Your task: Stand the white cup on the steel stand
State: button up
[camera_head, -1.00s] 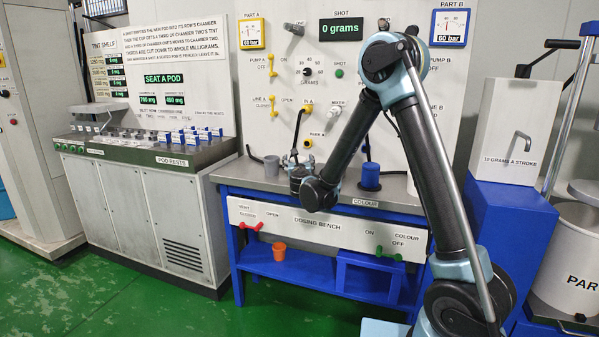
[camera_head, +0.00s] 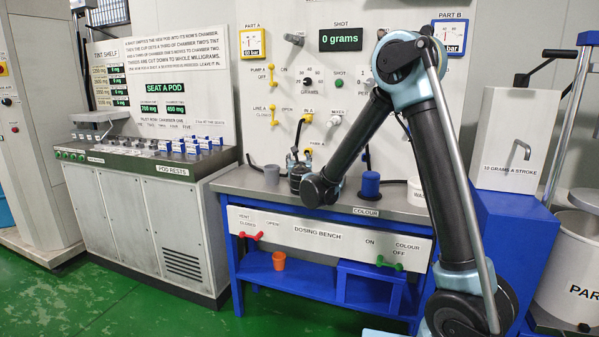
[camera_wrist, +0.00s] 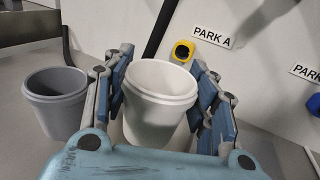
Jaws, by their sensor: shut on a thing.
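The white cup (camera_wrist: 155,105) stands upright between the fingers of my gripper (camera_wrist: 165,95) in the wrist view, and my gripper is shut on it. In the head view my gripper (camera_head: 297,160) is over the back left of the dosing bench, and the cup is hidden or too small to make out there. A grey cup (camera_wrist: 55,98) stands just left of my gripper, apart from it; it also shows in the head view (camera_head: 271,175). I cannot pick out the steel stand with certainty in either view.
A blue cylinder (camera_head: 370,185) and a white container (camera_head: 416,193) stand on the bench (camera_head: 235,183) to the right. An orange cup (camera_head: 279,261) sits on the lower shelf. Green floor in front is clear.

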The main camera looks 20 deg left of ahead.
jog(key=w+d+r, duration=0.2)
jog(key=d+r, duration=0.7)
jog(key=d, duration=0.3)
jog(key=shift+s+d+f, duration=0.1)
jog(key=shift+f, duration=2.35)
jog(key=shift+s+f, duration=0.1)
jog(key=shift+f, duration=2.3)
jog(key=o, duration=1.1)
jog(key=v, duration=1.2)
jog(key=shift+r, duration=0.1)
